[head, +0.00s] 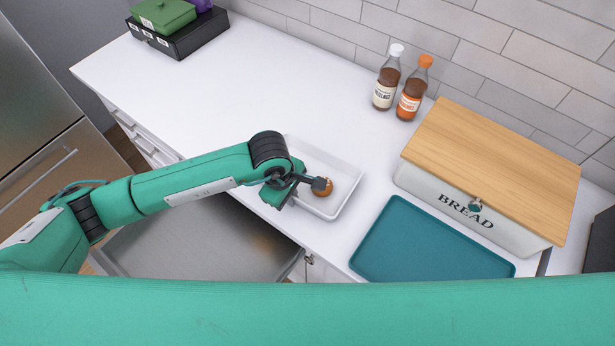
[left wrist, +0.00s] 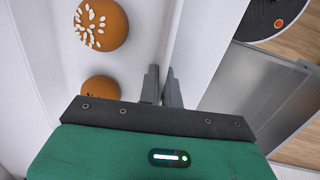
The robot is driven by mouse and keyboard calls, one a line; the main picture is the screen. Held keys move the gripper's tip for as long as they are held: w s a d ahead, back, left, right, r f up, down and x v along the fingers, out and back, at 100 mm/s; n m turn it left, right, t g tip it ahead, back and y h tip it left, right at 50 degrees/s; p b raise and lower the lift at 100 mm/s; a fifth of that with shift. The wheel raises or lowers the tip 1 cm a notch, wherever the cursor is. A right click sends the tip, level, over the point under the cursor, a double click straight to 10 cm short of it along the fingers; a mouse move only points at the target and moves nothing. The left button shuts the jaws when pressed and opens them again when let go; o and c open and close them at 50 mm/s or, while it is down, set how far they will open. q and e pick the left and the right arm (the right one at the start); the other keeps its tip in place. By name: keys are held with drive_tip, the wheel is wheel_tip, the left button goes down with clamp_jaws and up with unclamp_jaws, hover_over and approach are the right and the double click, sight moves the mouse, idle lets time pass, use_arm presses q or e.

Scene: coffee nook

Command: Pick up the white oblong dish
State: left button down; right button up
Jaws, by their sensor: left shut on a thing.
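The white oblong dish (head: 349,172) is on the counter near its front edge, with its left part hidden behind my arm. A brown bun (head: 326,187) lies in it. The left wrist view shows two orange-brown buns in the dish (left wrist: 35,50): one with pale seeds (left wrist: 101,25), the other (left wrist: 100,89) partly hidden by my gripper. My left gripper (head: 302,190) is at the dish's front side. In the left wrist view its fingers (left wrist: 161,85) are closed on the dish's side wall, one on each side. I cannot tell whether the dish is lifted. My right gripper is not in view.
A teal tray (head: 430,245) lies to the right, below a bread box (head: 490,165) with a wooden lid. Two syrup bottles (head: 399,85) stand by the wall. A black box (head: 180,40) is far left. An open metal surface (head: 200,245) is below the counter.

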use_arm(q)
drive_tip(key=shift+f, duration=0.15)
drive_tip(key=shift+r, duration=0.25)
drive_tip(key=shift+w+r, duration=0.1)
drive_tip(key=shift+r, duration=0.25)
wheel_tip(320, 180, up, 19)
drive_tip(key=b, duration=0.6)
